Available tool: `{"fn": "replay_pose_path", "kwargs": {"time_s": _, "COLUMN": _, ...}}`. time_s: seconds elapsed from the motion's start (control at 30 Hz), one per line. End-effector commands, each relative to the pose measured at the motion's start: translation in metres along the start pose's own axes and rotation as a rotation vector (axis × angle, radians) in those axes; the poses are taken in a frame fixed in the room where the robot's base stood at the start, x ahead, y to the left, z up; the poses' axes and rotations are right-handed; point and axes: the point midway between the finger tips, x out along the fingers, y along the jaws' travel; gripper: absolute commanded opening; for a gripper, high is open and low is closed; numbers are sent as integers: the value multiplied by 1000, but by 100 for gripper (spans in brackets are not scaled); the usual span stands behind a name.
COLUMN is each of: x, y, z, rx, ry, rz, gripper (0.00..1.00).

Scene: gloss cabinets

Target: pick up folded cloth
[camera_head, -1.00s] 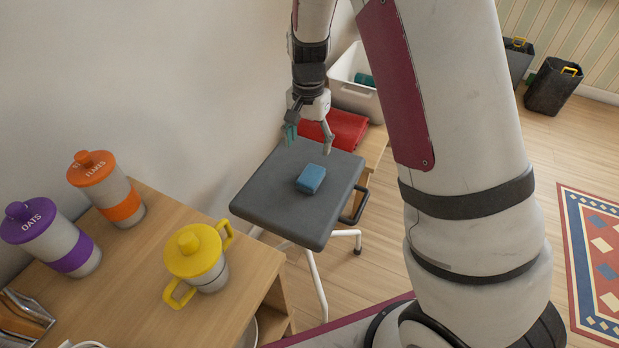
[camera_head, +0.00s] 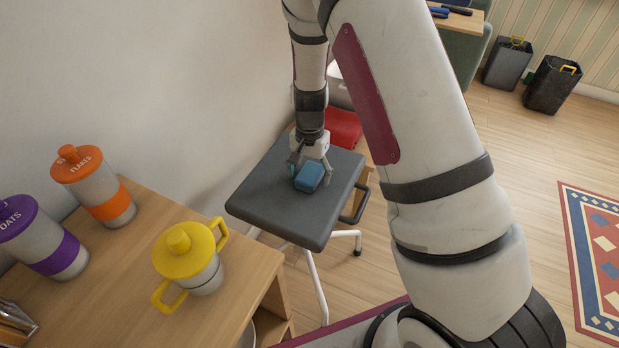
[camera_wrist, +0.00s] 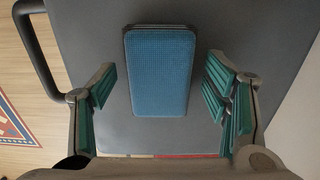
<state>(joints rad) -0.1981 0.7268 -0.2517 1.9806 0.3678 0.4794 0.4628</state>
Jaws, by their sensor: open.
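The folded cloth (camera_head: 309,178) is a small blue block-like bundle lying on the grey seat of a stool (camera_head: 262,196). In the wrist view the cloth (camera_wrist: 159,72) lies in the middle, with a waffle-like texture on its top. My gripper (camera_head: 311,168) is directly over the cloth in the head view. In the wrist view my gripper (camera_wrist: 160,100) is open, with one green-padded finger on each side of the cloth and grey seat showing between. Neither finger appears to touch it. The cloth's far side is partly hidden by the gripper in the head view.
A wooden counter (camera_head: 235,262) at the lower left holds a yellow lidded cup (camera_head: 188,262), an orange-banded canister (camera_head: 98,188) and a purple-banded canister (camera_head: 42,240). A red item (camera_head: 343,127) lies behind the stool. A white wall is close on the left. Bins (camera_head: 552,86) stand at the back right.

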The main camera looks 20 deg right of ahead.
Motion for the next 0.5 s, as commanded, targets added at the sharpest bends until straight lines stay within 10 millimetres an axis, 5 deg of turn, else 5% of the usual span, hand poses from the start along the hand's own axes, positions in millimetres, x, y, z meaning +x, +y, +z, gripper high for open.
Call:
{"fn": "replay_pose_path", "kwargs": {"time_s": 0.23, "x": 2, "y": 0, "z": -1, "rx": 1, "ry": 2, "rz": -1, "gripper": 67}}
{"fn": "replay_pose_path", "kwargs": {"time_s": 0.43, "x": 2, "y": 0, "z": 0, "rx": 1, "ry": 1, "rz": -1, "gripper": 22}}
{"fn": "replay_pose_path", "kwargs": {"time_s": 0.5, "x": 2, "y": 0, "z": 0, "rx": 1, "ry": 1, "rz": -1, "gripper": 22}}
